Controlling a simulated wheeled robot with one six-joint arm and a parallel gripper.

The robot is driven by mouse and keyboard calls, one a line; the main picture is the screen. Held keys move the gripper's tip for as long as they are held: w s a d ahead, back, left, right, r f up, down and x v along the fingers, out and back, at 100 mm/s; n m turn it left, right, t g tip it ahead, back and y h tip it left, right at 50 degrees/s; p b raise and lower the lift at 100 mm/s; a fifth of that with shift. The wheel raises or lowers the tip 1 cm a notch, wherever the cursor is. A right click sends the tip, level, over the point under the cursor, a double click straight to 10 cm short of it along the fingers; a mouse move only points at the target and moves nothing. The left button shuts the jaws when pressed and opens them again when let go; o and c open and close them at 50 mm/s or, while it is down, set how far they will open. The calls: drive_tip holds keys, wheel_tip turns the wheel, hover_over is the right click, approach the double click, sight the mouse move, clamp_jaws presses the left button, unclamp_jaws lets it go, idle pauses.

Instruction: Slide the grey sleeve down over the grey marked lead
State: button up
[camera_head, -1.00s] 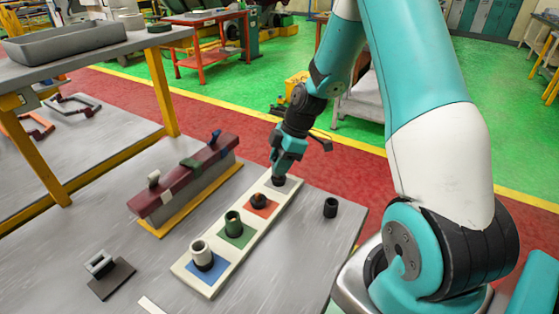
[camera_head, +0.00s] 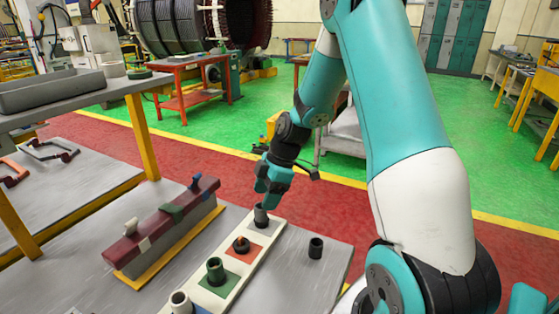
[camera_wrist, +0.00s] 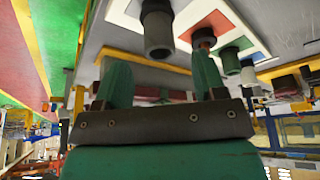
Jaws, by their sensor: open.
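A grey sleeve (camera_head: 261,217) stands at the far end of the pale tray (camera_head: 225,290). It also shows in the wrist view (camera_wrist: 158,35), ahead of and between my fingertips. My gripper (camera_head: 264,201) is open just above this sleeve, pointing down. Its two green fingers (camera_wrist: 160,65) show a gap with nothing held. I cannot tell which lead bears a grey mark.
The tray also holds a dark reddish piece (camera_head: 241,244), a green sleeve (camera_head: 216,270) and a white sleeve (camera_head: 181,302). A black sleeve (camera_head: 316,247) stands alone on the table to the right. A raised grey shelf (camera_head: 90,100) is at the left.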

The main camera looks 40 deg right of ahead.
drive_tip(key=v, duration=1.4)
drive_tip(key=shift+b, duration=0.3)
drive_tip(key=s+a+r+m+g, duration=0.1)
drive_tip(key=s+a, duration=0.2)
drive_tip(key=a, duration=0.7)
drive_tip(key=s+a+r+m, duration=0.2)
drive_tip(key=s+a, duration=0.1)
drive_tip(key=a, duration=0.6)
drive_tip(key=s+a+f+m, duration=0.1)
drive_tip(key=s+a+m, duration=0.2)
drive_tip(key=s+a, duration=0.6)
drive_tip(key=s, duration=0.4)
drive_tip(key=shift+s+a+g, duration=0.3)
drive_tip(key=shift+a+g, duration=0.05)
drive_tip(key=shift+g, duration=0.05)
drive_tip(key=shift+d, duration=0.1)
